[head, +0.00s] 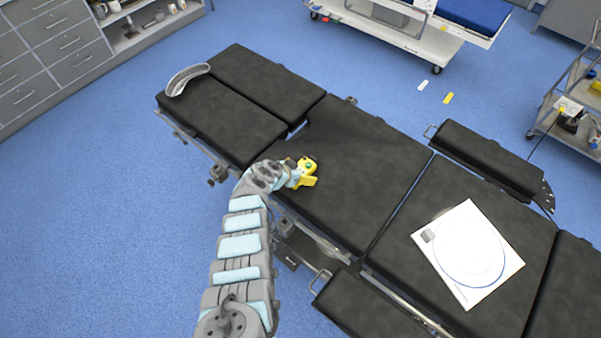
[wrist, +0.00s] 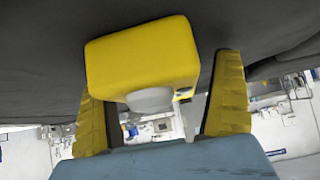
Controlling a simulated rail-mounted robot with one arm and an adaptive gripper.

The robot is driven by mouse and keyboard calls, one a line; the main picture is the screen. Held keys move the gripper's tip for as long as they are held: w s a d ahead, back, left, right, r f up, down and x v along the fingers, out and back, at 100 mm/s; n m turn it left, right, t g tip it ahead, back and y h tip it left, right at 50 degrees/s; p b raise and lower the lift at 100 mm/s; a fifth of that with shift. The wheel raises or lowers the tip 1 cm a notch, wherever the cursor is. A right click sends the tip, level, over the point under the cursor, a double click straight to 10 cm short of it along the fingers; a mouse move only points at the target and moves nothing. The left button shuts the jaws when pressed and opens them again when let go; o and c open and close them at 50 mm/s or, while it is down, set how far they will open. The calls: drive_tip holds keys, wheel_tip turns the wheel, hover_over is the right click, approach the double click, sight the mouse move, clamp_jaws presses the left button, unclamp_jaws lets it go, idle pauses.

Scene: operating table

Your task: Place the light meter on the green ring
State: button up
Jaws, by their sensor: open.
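A yellow block-like device (head: 308,163), which I take to be the light meter, sits on the black middle pad of the operating table and shows a small green spot. In the wrist view, the yellow device (wrist: 140,57) has a pale round part underneath and lies between my two yellow fingers. My gripper (head: 304,174) is open around it, with a gap beside the right finger; I cannot tell whether the left finger touches it. I see no clear green ring; a thin blue ring (head: 436,257) shows on a white sheet (head: 500,232) at the right.
A small grey block (head: 428,236) lies at the sheet's left corner. A metal kidney dish (head: 187,79) sits at the table's far left end. The black pad (head: 365,170) between my gripper and the sheet is clear. Trolleys stand beyond the table.

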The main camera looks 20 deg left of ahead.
drive_tip(key=c, duration=1.4)
drive_tip(key=shift+o, duration=0.2)
drive_tip(key=shift+r, duration=0.1)
